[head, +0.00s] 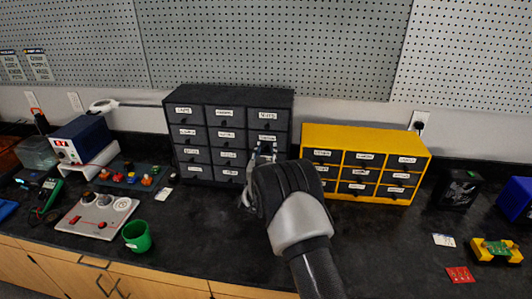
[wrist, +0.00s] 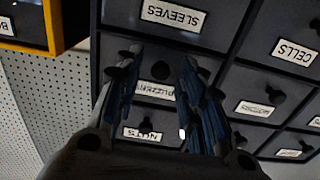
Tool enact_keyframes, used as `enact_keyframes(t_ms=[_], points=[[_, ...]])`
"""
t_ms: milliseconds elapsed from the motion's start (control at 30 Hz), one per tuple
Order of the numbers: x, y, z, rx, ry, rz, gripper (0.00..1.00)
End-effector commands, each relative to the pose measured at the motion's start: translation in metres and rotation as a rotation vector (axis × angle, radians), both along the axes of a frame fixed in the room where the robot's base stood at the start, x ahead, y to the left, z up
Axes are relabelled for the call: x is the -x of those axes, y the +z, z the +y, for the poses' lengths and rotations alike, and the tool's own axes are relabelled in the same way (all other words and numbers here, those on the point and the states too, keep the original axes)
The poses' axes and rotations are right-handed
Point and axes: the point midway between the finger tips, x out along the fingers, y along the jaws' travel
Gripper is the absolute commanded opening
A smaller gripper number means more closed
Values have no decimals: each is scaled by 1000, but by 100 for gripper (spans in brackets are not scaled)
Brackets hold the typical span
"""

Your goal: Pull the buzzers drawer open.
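The dark drawer cabinet (head: 228,122) stands against the wall in the head view. The buzzers drawer is in its right column, second from the top, and looks shut. The wrist view is upside down; there the buzzers label (wrist: 155,90) is partly hidden by my fingers, and the drawer's round dark knob (wrist: 160,70) shows beside it. My gripper (wrist: 158,68) is open, with one finger on each side of the knob and a visible gap to both. In the head view my gripper (head: 263,151) is at the cabinet's right column.
The sleeves drawer (wrist: 172,15) and nuts drawer (wrist: 142,134) adjoin the buzzers drawer. A yellow drawer cabinet (head: 423,164) stands close on the right. A green cup (head: 137,237) and a grey control panel (head: 96,219) are on the black bench at left.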

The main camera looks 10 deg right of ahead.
Motion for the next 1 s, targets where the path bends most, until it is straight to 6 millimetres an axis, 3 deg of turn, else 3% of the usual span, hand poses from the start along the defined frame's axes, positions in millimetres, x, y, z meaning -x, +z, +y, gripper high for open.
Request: enact_keyframes(t_ms=[500, 1000], points=[[0, 0, 0, 0, 0, 0, 1], [1, 0, 0, 0, 0, 0, 0]])
